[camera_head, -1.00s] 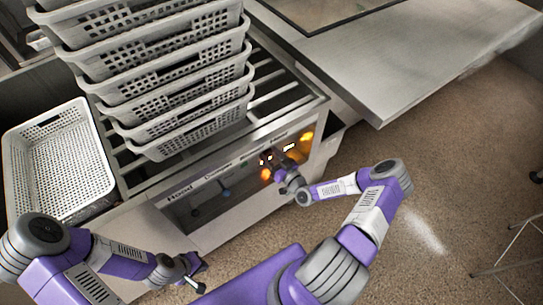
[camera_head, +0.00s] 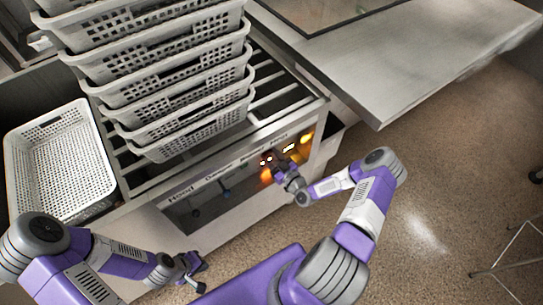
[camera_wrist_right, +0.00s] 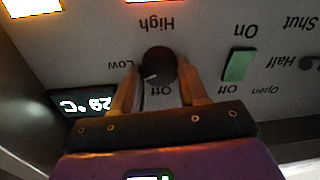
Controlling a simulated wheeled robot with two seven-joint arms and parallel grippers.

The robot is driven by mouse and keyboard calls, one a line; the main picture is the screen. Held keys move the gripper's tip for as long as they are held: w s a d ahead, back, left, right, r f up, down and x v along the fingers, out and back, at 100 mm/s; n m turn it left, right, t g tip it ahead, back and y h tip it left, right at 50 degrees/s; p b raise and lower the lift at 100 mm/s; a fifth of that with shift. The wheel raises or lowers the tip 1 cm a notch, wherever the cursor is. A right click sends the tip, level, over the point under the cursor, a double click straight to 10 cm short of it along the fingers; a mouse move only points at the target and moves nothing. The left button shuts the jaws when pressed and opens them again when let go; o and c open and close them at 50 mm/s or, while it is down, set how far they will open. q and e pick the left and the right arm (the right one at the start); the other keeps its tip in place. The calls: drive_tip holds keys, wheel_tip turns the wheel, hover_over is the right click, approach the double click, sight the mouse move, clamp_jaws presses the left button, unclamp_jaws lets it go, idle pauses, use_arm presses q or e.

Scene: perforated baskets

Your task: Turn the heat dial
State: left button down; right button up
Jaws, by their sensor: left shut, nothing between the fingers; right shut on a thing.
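The heat dial (camera_wrist_right: 158,64) is a round dark knob on the control panel, seen upside down in the right wrist view. A pale mark on the knob points to the lower left. My right gripper (camera_wrist_right: 158,90) is shut on the dial, one finger on each side. In the head view, my right gripper (camera_head: 276,163) is at the panel's right end, hiding the dial. My left gripper (camera_head: 196,272) is shut and empty, low in front of the machine.
A green switch (camera_wrist_right: 238,66) marked On and a lit °C display (camera_wrist_right: 82,104) flank the dial. A stack of white perforated baskets (camera_head: 165,85) stands on the slatted top. One more basket (camera_head: 60,165) is at left. A metal table (camera_head: 400,60) is at upper right.

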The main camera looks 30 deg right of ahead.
drive_tip(key=n, duration=0.3)
drive_tip(key=shift+a+r+n+p, duration=0.1)
drive_tip(key=shift+n+p, duration=0.25)
drive_tip(key=shift+n, duration=0.05)
drive_tip(key=n, duration=0.6)
drive_tip(key=shift+a+n+h+p, duration=0.1)
drive_tip(key=shift+n+h+p, duration=0.2)
drive_tip(key=shift+n+p, duration=0.1)
drive_tip(key=shift+n, duration=1.4)
drive_tip(key=shift+h, duration=0.3)
drive_tip(key=o, duration=1.1)
drive_tip(key=shift+c, duration=0.2)
drive_tip(key=shift+s, duration=0.15)
